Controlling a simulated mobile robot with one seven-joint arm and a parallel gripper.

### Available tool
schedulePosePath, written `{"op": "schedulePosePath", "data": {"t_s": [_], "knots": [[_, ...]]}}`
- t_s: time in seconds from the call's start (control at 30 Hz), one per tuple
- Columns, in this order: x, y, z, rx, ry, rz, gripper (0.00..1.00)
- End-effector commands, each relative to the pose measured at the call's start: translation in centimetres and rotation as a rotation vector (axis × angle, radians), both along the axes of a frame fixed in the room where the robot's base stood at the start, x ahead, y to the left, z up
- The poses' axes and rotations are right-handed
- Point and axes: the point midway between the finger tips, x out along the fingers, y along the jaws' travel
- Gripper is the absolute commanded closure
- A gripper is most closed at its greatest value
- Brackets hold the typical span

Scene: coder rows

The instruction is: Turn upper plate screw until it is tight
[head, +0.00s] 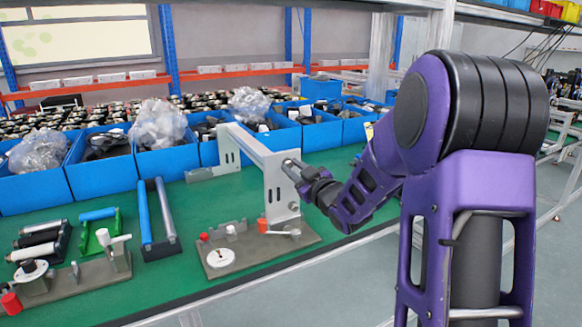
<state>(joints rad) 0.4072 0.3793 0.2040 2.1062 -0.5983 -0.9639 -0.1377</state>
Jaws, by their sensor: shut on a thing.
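A white upright plate (280,192) stands on a grey-brown base (259,243) on the green bench, joined by a long bar (250,142) to a second upright behind. My gripper (289,164) reaches in from the right at the plate's upper right edge. It is shut on the upper plate screw, which the fingers hide. Whether the screw head sits flush against the plate cannot be seen. Lower on the plate are a dark hole and a small round fitting near its right edge.
A white disc (220,258), a red knob (262,225) and a lever stand on the base. A second fixture (75,282) and roller frames (157,215) are at left. Blue bins (165,166) line the back. Green bench surface is free at front.

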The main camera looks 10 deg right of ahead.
Motion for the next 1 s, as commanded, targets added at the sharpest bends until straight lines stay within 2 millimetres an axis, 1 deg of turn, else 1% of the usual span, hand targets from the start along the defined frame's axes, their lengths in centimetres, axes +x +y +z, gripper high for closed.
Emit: {"op": "schedulePosePath", "data": {"t_s": [0.1, 0.17, 0.27, 0.5, 0.63, 0.77, 0.97, 1.0], "knots": [[0.01, 0.02, 0.06, 0.012, 0.003, 0.000, 1.00], [0.01, 0.01, 0.21, 0.051, 0.015, 0.000, 1.00], [0.03, 0.00, 0.43, 0.184, 0.051, 0.000, 1.00], [0.08, 0.00, 0.46, 0.562, 0.154, 0.001, 1.00], [0.11, 0.03, 0.31, 0.737, 0.202, 0.002, 1.00], [0.12, 0.01, 0.09, 0.817, 0.222, 0.003, 1.00], [0.14, 0.03, -0.01, 0.824, 0.223, 0.003, 1.00], [0.14, 0.03, -0.01, 0.823, 0.223, 0.004, 0.72]]}}
